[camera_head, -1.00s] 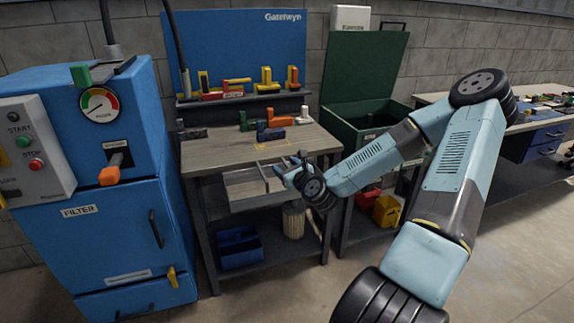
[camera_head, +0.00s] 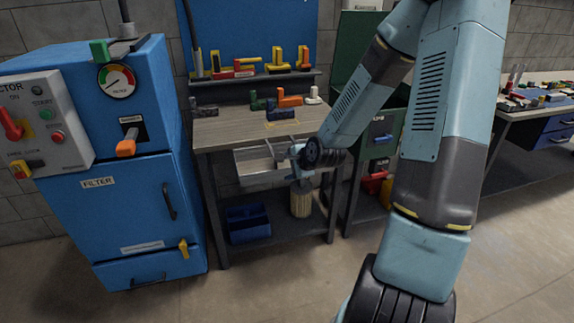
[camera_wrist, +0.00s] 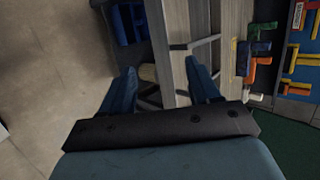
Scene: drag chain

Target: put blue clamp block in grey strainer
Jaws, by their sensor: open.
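A dark blue block (camera_head: 280,113), which looks like the clamp block, lies on the wooden bench top (camera_head: 232,126) with green (camera_head: 257,103) and orange (camera_head: 289,98) blocks. It also shows in the wrist view (camera_wrist: 261,47), beside the orange block. I cannot tell surely which thing is the grey strainer; a grey open-topped metal tray (camera_head: 252,166) sits under the bench's front edge. My gripper (camera_head: 296,166) is at the bench's front right, at tray height and below the blocks. In the wrist view my gripper (camera_wrist: 160,68) is open, with nothing between its blue fingers.
A pale ribbed cylinder (camera_head: 301,202) and a blue bin (camera_head: 247,222) stand on the lower shelf. A blue filter cabinet (camera_head: 130,205) is at the left. A white block (camera_head: 314,96) and a dark block (camera_head: 204,111) lie on the bench. Floor in front is clear.

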